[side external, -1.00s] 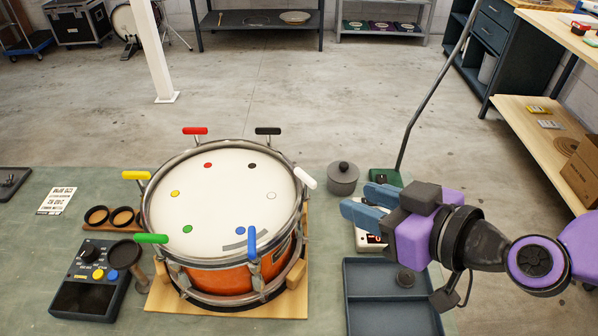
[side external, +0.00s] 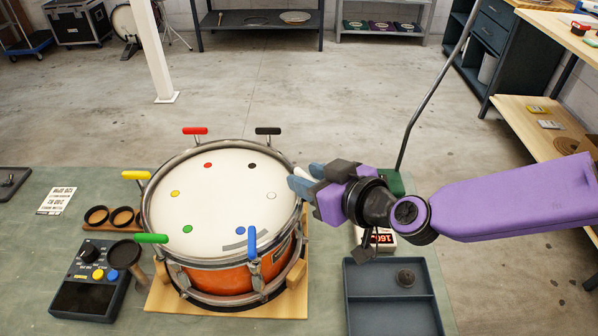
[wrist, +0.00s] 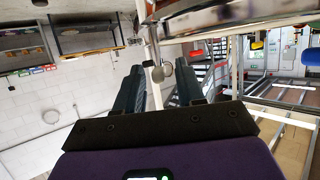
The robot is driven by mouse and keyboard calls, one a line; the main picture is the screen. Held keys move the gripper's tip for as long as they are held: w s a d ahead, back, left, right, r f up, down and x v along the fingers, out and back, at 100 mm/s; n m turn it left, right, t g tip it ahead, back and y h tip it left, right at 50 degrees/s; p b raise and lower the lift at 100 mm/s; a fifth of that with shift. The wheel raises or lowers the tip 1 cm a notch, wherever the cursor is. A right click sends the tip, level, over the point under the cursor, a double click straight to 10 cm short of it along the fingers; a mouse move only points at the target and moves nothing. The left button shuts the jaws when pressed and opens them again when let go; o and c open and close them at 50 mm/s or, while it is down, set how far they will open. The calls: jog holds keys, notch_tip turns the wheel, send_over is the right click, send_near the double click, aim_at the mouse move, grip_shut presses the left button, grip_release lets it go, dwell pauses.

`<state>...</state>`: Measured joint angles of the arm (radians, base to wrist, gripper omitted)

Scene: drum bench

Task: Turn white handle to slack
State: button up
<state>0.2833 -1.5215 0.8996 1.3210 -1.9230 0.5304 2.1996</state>
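The orange drum (side external: 222,279) stands on a wooden base with its white head facing up and coloured handles around its rim. My gripper (side external: 303,178) is at the drum's right rim, where the white handle sits, and hides most or all of that handle in the side view. In the wrist view, my gripper's two fingers (wrist: 158,72) are apart, with a pale rounded piece (wrist: 157,74) between or beyond them, probably the white handle's end. I cannot tell whether either finger touches it.
The black handle (side external: 268,131) is behind my gripper and the blue handle (side external: 252,243) is in front, both on the rim. A blue-grey tray (side external: 390,330) and a device with a red display (side external: 385,241) lie below my arm. A thin bent pole (side external: 425,100) rises close behind.

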aim_at(296, 173)
jog(key=shift+x, duration=1.7)
grip_shut()
